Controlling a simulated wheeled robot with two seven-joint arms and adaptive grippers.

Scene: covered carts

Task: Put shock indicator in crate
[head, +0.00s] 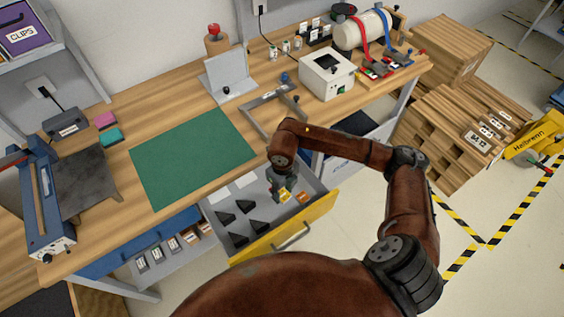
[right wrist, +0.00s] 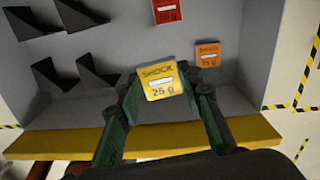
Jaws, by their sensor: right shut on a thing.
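My right gripper (head: 284,190) reaches down into an open grey drawer with a yellow front (head: 262,243). In the right wrist view its green fingers (right wrist: 163,92) are shut on a yellow shock indicator marked 25 g (right wrist: 160,82). The indicator is also partly visible in the head view (head: 286,196). A red indicator (right wrist: 167,11) and an orange one (right wrist: 207,54) lie on the drawer floor beyond it. Wooden crates (head: 452,45) stand on the floor right of the bench; I cannot tell which one the task means. My left gripper is out of view.
Several black wedges (head: 224,220) occupy the drawer's left part. On the bench (head: 181,97) are a green mat (head: 190,155), a white printer (head: 327,73) and a metal frame (head: 270,110). Slatted wooden stacks (head: 470,135) and striped floor tape (head: 472,246) are at the right.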

